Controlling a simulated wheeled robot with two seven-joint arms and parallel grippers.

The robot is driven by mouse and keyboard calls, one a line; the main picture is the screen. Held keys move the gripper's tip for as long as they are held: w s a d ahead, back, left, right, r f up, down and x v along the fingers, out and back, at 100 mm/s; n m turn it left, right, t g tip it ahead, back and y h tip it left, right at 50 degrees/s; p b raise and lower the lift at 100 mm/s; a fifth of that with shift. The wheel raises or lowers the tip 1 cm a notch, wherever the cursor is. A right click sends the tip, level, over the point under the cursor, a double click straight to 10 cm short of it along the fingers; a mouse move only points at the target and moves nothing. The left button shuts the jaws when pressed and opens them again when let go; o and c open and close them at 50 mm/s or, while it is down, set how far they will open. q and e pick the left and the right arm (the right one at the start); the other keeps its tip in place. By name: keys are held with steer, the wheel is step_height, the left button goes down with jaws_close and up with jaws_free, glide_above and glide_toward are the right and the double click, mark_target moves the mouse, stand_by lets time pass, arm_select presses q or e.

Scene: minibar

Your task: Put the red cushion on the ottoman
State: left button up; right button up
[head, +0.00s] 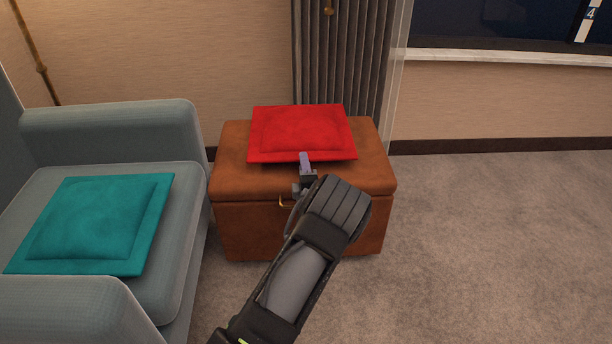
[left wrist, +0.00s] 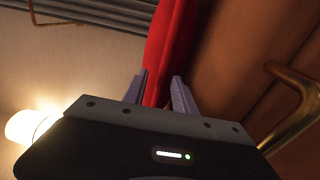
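The red cushion (head: 302,131) lies on top of the brown leather ottoman (head: 228,170), near its middle. My left gripper (head: 305,165) is at the cushion's front edge. In the left wrist view, the two fingers of that gripper (left wrist: 160,86) stand apart, with the red cushion (left wrist: 170,45) showing between and beyond them. Whether they touch it is unclear. The ottoman (left wrist: 240,55) fills the right of that view. My right gripper is not in view.
A grey armchair (head: 115,135) with a teal cushion (head: 95,222) stands left of the ottoman. A brass handle (left wrist: 300,105) is on the ottoman's front. A dark curtain (head: 343,55) hangs behind. The carpet at right (head: 490,240) is clear.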

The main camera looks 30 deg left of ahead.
arm_select(q)
steer(key=p+v, duration=0.2)
steer(key=v, duration=0.9)
steer(key=shift+s+d, duration=0.25)
steer(key=shift+s, duration=0.05)
steer(key=s+d+f+m+g+h, duration=0.3)
steer(key=s+d+f+m+h, duration=0.3)
steer(key=f, duration=0.4)
steer(key=s+d+f+m+g+h, duration=0.3)
steer(key=s+d+f+m, duration=0.3)
steer(key=d+f, duration=0.3)
steer(key=s+d+f+m+g+h, duration=0.2)
steer(key=s+d+m+g+h, duration=0.4)
steer(key=s+d+m, duration=0.6)
steer(key=s+d+h, duration=0.1)
steer(key=s+d, duration=0.4)
steer(key=shift+s, duration=0.25)
